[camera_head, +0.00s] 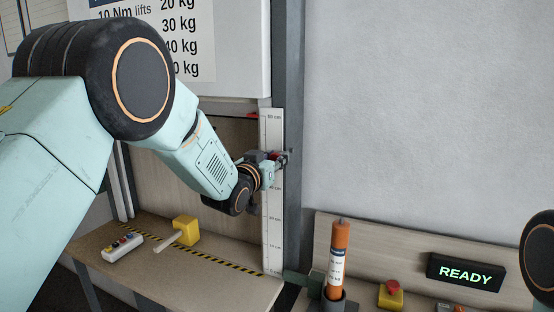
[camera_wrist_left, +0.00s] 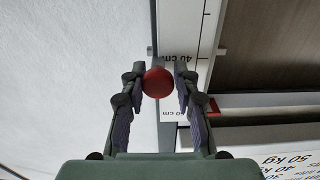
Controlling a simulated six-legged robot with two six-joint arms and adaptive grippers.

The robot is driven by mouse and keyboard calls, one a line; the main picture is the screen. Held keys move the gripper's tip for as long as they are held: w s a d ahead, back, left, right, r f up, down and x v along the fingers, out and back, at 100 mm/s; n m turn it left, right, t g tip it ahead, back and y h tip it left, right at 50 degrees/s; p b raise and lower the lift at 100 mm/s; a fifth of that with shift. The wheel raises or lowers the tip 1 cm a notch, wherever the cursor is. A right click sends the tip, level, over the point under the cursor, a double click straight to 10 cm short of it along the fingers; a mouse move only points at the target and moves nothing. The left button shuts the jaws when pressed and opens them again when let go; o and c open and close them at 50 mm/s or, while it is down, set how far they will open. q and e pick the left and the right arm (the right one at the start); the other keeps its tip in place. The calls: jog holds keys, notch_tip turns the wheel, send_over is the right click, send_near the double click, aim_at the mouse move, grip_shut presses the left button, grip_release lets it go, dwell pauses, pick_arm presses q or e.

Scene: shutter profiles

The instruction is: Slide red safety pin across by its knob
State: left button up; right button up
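The round red knob (camera_wrist_left: 158,82) of the safety pin shows in the left wrist view, between the fingertips of my left gripper (camera_wrist_left: 159,84). The fingers are apart on both sides of the knob, and narrow gaps seem to show beside it. In the head view, my left gripper (camera_head: 276,160) is at the white height scale, by the dark upright post. A bit of red shows there, but the gripper hides most of the pin. My right gripper is not in view.
The white height scale (camera_head: 271,220) runs up beside the grey post (camera_head: 288,60). A yellow block with a lever (camera_head: 185,231) and a button box (camera_head: 122,247) are on the bench. An orange cylinder (camera_head: 338,258), a red button (camera_head: 392,287) and a READY display (camera_head: 465,273) are at lower right.

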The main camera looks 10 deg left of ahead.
pick_arm(q)
jog(key=o, duration=0.4)
jog(key=shift+a, duration=0.3)
jog(key=shift+o, duration=0.2)
jog(key=shift+s+d+r, duration=0.2)
jog(key=shift+s+d, duration=0.1)
jog(key=shift+s, duration=0.15)
jog(key=shift+s+a+f, duration=0.15)
jog(key=shift+s+a, duration=0.15)
jog(key=shift+s, duration=0.1)
jog(key=s+a, duration=0.1)
jog(key=s, duration=1)
jog(key=shift+a+r, duration=0.25)
jog(key=shift+a, duration=0.05)
